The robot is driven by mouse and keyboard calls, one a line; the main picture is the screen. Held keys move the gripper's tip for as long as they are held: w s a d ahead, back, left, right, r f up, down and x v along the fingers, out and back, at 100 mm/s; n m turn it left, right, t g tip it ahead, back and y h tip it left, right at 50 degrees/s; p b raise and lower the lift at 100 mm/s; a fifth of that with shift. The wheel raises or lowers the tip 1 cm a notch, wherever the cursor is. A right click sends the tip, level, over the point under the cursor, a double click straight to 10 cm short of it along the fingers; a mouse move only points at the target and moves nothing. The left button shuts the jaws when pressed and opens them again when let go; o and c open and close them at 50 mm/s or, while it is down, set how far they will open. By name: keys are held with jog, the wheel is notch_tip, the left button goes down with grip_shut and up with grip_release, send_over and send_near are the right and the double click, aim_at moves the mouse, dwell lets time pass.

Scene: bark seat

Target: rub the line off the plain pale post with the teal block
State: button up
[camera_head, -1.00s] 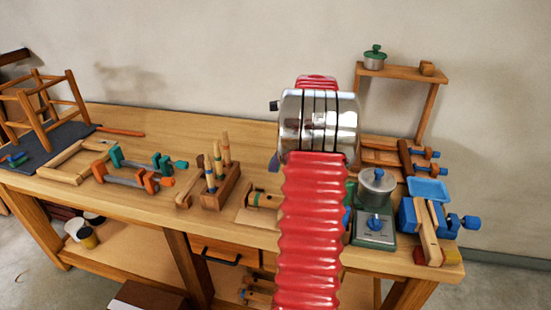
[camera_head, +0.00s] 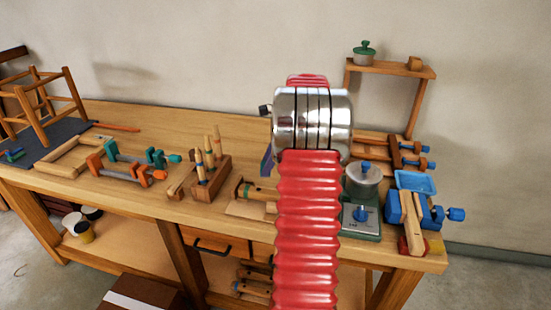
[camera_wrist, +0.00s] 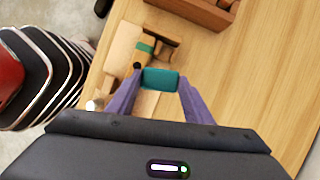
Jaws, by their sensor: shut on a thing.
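My gripper (camera_wrist: 155,92) has purple fingers and is shut on the teal block (camera_wrist: 160,78), seen in the wrist view above the bench. One purple finger also shows beside the arm in the head view (camera_head: 267,160). Just beyond the block lies a pale wooden piece with a green band (camera_wrist: 146,48) and a dark spot near its end. It also shows in the head view, left of my arm (camera_head: 262,192). The block partly covers the pale wood there, and I cannot tell whether they touch. I cannot make out a plain post or its line.
A wooden rack (camera_head: 208,185) with upright handled tools stands left of there. Clamps (camera_head: 130,170) and a stool (camera_head: 45,105) are further left. A scale with a metal pot (camera_head: 362,180) and a blue vise (camera_head: 410,205) stand right. Bare bench top (camera_wrist: 240,75) lies right in the wrist view.

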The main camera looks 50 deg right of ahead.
jog(key=w+a+f+n+g+h, duration=0.1)
jog(key=w+a+n, duration=0.3)
jog(key=a+n, duration=0.5)
jog(key=w+a+f+n+g, duration=0.4)
jog(key=a+n, duration=0.6)
jog(key=a, duration=0.7)
jog(key=w+a+f+n+g+h, duration=0.1)
jog(key=w+a+f+n+g, duration=0.1)
jog(key=a+n, duration=0.7)
jog(key=w+a+g, duration=0.1)
jog(key=w+a, duration=0.1)
jog(key=a, duration=0.2)
jog(key=shift+w+a+f+n+h, duration=0.2)
jog(key=shift+w+a+n+h, duration=0.1)
jog(key=shift+a, duration=0.1)
jog(key=shift+s, duration=0.15)
